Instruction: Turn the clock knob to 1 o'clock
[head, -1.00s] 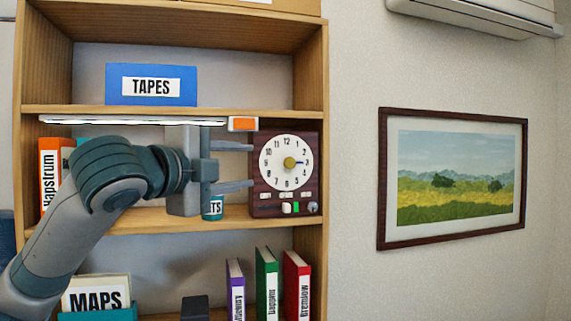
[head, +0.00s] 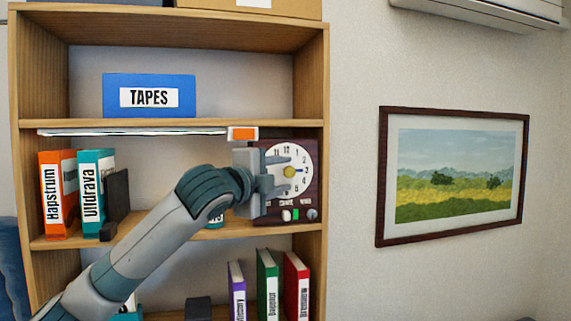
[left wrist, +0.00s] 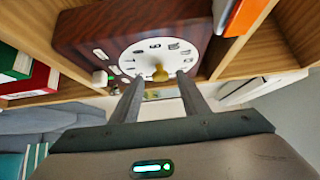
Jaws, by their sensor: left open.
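The clock (head: 312,190) is a dark wooden box with a white dial, standing on the middle shelf. Whether the fingertips touch the dial is unclear. My right gripper is not in view.
An orange-ended light bar (head: 243,133) runs under the shelf just above the gripper. Orange and teal binders (head: 95,190) stand left on the same shelf. Several binders (head: 267,285) stand below. The shelf's right side panel is close beside the clock.

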